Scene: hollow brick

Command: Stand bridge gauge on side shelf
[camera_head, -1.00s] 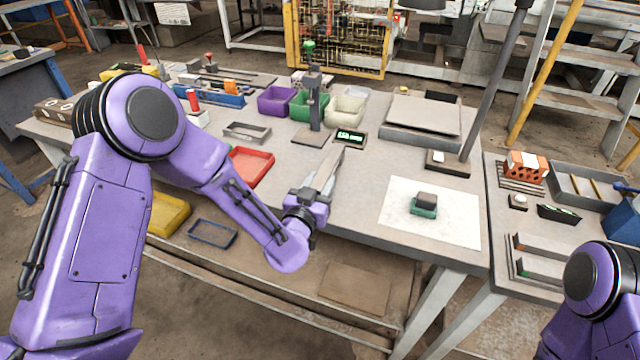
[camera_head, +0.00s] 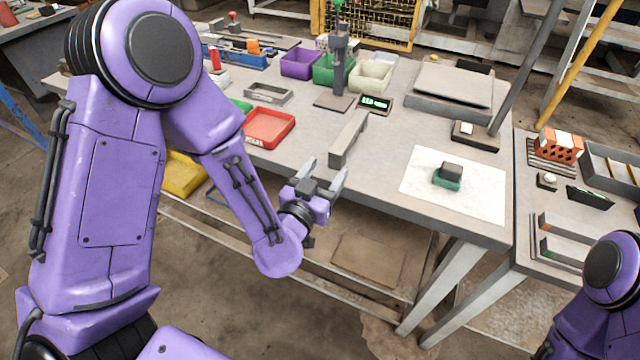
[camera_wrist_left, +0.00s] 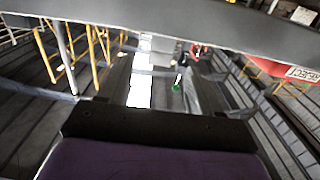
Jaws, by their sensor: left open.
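A long grey bar (camera_head: 349,138), which I take to be the bridge gauge, rests on the workbench between the red tray and the white sheet. My left gripper (camera_head: 325,172) is open and empty just off the bench's front edge, on the near side of the bar and apart from it. In the left wrist view, a grey bar (camera_wrist_left: 160,18) crosses the top beyond the open fingers (camera_wrist_left: 155,85). A lower side table (camera_head: 521,190) stands at the right; I cannot tell whether it is the side shelf. My right gripper is out of view.
The red tray (camera_head: 292,131) lies left of the bar. A gauge stand (camera_head: 340,65) and a small display (camera_head: 375,103) stand behind it. A green-and-black block (camera_head: 447,175) sits on the white sheet (camera_head: 485,190). Grey brackets (camera_head: 580,228) lie on the side table.

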